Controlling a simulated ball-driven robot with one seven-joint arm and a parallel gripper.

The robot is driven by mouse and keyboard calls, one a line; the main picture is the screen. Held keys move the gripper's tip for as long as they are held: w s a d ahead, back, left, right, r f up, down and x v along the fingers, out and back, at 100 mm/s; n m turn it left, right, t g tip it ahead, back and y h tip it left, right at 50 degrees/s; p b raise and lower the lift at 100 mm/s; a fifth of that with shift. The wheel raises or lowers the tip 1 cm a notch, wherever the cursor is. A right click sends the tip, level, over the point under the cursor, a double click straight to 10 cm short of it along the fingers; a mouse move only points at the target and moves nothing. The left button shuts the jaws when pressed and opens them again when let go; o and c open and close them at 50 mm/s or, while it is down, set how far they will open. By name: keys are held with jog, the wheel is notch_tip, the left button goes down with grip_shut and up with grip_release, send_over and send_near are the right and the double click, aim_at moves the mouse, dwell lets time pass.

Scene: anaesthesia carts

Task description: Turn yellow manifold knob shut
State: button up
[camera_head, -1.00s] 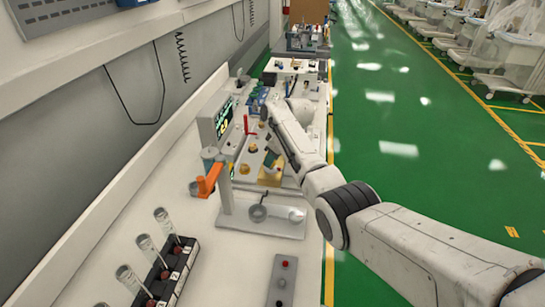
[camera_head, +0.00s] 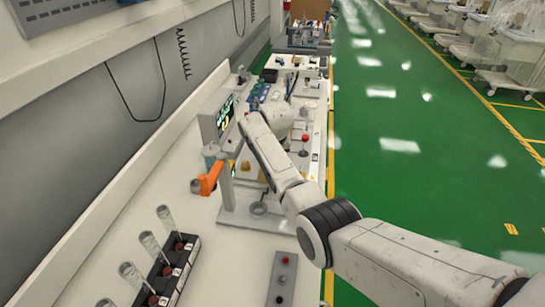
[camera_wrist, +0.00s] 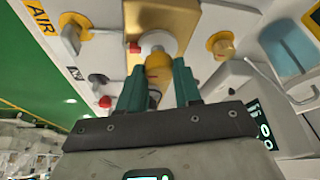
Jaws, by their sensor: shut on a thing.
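In the wrist view, the yellow knob (camera_wrist: 158,66) sits on a pale round collar on a gold block (camera_wrist: 186,14). A small red piece shows beside the collar. The green fingers of my gripper (camera_wrist: 158,78) are on either side of the knob and closed on it. The knob's near end is partly hidden between the fingers. In the head view my arm hides my gripper and the held knob.
A second yellow knob (camera_wrist: 222,45) is close on the right in the wrist view. A grey lever on a yellow ring (camera_wrist: 74,30) and a red knob (camera_wrist: 105,102) are on the left. In the head view, an orange clamp (camera_head: 211,178) and a tube rack (camera_head: 172,272) stand nearer.

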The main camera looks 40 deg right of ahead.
jog(key=shift+m+b, duration=0.35)
jog(key=shift+m, duration=0.55)
jog(key=shift+g, duration=0.3)
jog(key=shift+h, duration=0.3)
jog(key=o, duration=1)
jog(key=shift+o, duration=0.2)
jog(key=v, duration=1)
jog(key=shift+r+b, duration=0.4)
jog(key=shift+s+a, duration=0.1)
